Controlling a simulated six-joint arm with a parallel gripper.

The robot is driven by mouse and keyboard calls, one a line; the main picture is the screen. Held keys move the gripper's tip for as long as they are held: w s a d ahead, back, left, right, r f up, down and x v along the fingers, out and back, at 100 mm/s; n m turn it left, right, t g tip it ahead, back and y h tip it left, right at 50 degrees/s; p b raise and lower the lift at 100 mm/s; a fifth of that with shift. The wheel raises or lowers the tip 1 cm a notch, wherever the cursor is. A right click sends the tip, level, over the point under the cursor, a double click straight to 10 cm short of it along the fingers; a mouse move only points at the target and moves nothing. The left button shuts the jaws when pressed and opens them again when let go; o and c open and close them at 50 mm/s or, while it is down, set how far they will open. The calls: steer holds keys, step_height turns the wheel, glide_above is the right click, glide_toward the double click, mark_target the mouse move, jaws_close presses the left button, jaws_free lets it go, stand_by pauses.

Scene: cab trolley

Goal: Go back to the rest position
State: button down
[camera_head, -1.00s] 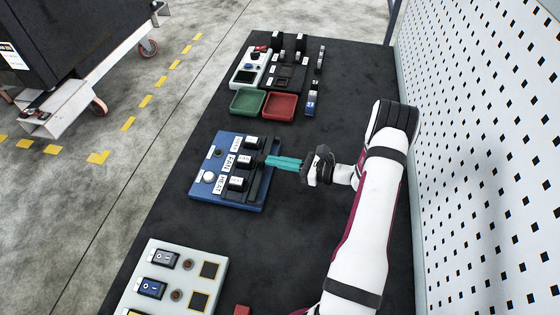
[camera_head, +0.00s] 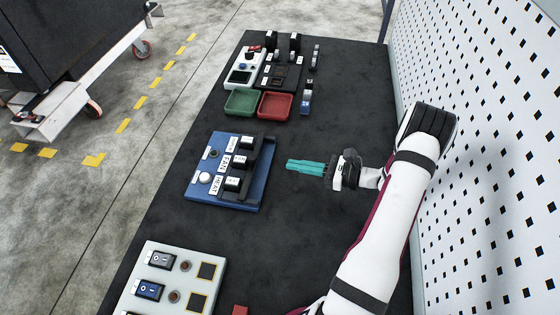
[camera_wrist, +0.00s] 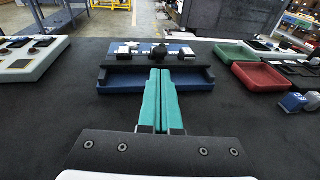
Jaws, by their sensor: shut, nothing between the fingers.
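My gripper (camera_head: 305,167) has teal fingers, closed together with nothing between them. In the head view it hangs over the black table top (camera_head: 300,220), to the right of the blue switch panel (camera_head: 255,190) and apart from it. That panel carries black rocker switches with white labels, among them FAN and HEAT, and a white round knob (camera_head: 206,177). In the wrist view the fingers (camera_wrist: 160,100) point at the near side of the blue panel (camera_wrist: 110,84); the gap between them is hard to judge there.
A grey panel (camera_head: 178,249) with rocker switches lies at the front left. A green tray (camera_head: 242,104) and a red tray (camera_head: 275,106) lie farther back, with small devices behind them. A perforated white wall (camera_head: 480,150) rises along the right, close to my arm.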

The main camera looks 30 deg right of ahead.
steer(key=shift+s+d, duration=0.3)
steer(key=shift+s, duration=0.2)
steer(key=shift+r, duration=0.1)
steer(key=s+a+r+n+g+y, duration=0.1)
steer(key=s+a+r+n+g, duration=0.1)
steer(key=a+r+n+g, duration=0.65)
steer(key=s+a+r+n+g, duration=0.3)
steer(key=a+r+n, duration=0.1)
steer(key=a, duration=0.9)
steer(key=s+a+r+n+g+h, duration=0.1)
steer(key=s+n+h, duration=0.3)
steer(key=s, duration=0.4)
steer(key=s+a+r+n+h, duration=0.1)
steer(key=s+a+n+h, duration=0.2)
steer(key=s+n, duration=0.3)
steer(key=shift+s+a+r+n+g+h, duration=0.15)
steer(key=shift+s+r+n+g+h, duration=0.2)
steer(key=shift+s+h, duration=0.55)
